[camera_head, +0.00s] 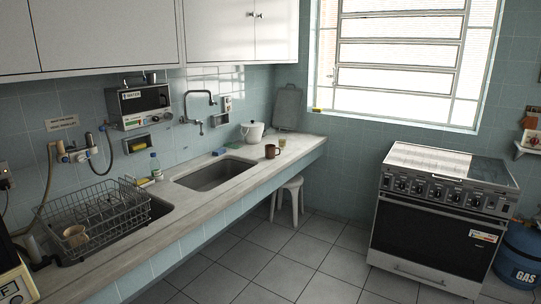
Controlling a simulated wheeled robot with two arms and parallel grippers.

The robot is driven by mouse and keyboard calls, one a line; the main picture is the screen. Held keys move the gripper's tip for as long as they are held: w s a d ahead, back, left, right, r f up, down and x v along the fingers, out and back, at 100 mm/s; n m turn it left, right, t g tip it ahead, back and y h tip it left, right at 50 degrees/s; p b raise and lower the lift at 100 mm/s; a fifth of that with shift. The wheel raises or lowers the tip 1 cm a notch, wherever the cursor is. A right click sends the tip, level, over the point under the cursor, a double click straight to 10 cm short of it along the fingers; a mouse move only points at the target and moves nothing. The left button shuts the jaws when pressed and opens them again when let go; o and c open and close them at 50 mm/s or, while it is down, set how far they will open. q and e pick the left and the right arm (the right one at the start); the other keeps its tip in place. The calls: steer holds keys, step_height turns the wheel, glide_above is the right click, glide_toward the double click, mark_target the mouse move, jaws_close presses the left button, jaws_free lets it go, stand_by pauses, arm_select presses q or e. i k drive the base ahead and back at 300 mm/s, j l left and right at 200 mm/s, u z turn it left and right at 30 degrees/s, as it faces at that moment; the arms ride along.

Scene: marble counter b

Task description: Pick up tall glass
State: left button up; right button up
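A small clear glass with a yellowish tint (282,143) stands on the marble counter (300,147) near its far end, just right of and behind a brown mug (271,151). It is small in view, so I cannot tell how tall it is or whether it is the tall glass. A tan cup (76,236) lies tilted in the wire dish rack (100,222) at the left. Neither of my grippers is in view.
A sink basin (213,174) is set in the counter, with a plastic bottle (155,167) at its left. A white pot (253,132) stands behind the mug. A stool (289,198) is under the counter. The stove (440,215) stands right; the tiled floor (270,262) between is clear.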

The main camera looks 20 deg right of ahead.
mark_target(282, 140)
steer(key=i+l+z, duration=0.15)
steer(key=i, duration=0.45)
steer(key=i+l+z, duration=0.1)
steer(key=i, duration=0.5)
steer(key=i+l+z, duration=0.15)
steer(key=i, duration=0.5)
steer(key=l, duration=0.05)
